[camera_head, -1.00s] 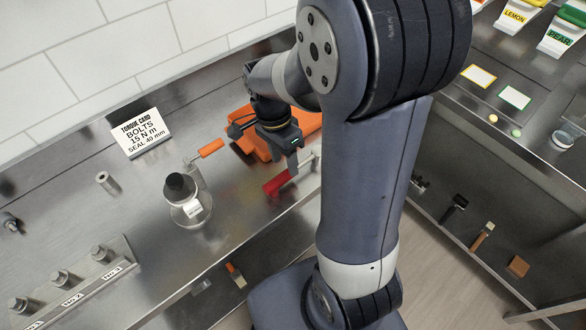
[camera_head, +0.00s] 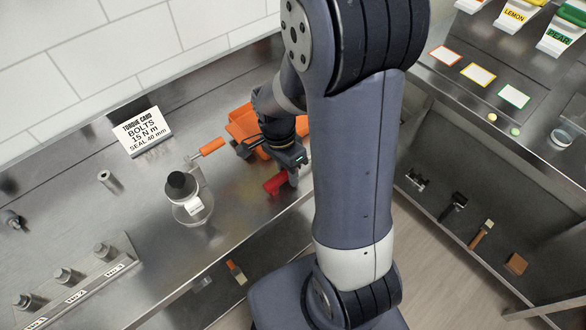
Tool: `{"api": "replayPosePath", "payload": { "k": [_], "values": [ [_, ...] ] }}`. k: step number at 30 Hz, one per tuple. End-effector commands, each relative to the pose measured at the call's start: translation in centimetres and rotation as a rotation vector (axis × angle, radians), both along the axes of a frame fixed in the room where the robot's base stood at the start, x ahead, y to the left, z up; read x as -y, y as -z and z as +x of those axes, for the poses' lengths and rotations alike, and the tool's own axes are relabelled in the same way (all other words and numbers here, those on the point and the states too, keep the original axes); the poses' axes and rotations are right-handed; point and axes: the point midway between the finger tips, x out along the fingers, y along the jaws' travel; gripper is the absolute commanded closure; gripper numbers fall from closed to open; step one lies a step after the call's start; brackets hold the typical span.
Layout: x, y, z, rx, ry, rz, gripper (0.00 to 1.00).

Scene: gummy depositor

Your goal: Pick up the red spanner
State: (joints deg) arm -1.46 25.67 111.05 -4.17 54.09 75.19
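The red spanner (camera_head: 275,184) lies near the front edge of the steel bench, just below the orange tray. Its red end shows to the left of my gripper; the rest is hidden behind my gripper and arm. My gripper (camera_head: 292,176) points down right at the spanner, its fingers overlapping it in the picture. I cannot tell whether the fingers touch the spanner or are closed around it.
An orange tray (camera_head: 243,122) sits behind my gripper, with an orange-handled tool (camera_head: 211,146) to its left. A black-topped glass vessel (camera_head: 192,208) stands further left. The torque card (camera_head: 143,133) is at the back. A lower shelf (camera_head: 450,190) holds several tools.

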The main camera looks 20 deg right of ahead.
Motion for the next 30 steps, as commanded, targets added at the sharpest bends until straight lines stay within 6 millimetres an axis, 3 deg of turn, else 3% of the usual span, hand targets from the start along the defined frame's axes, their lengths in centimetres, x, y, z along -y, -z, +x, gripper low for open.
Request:
{"api": "replayPosePath", "payload": {
  "k": [8, 20, 25, 30],
  "values": [
    [0.0, 0.0, 0.0, 0.000, 0.000, 0.000, 1.00],
    [0.0, -0.2, 0.1, 0.001, 0.000, -0.001, 1.00],
    [0.0, -1.9, 0.2, 0.006, 0.000, 0.000, 1.00],
    [0.0, -5.0, 0.2, 0.009, 0.000, 0.000, 1.00]
  ]
}}
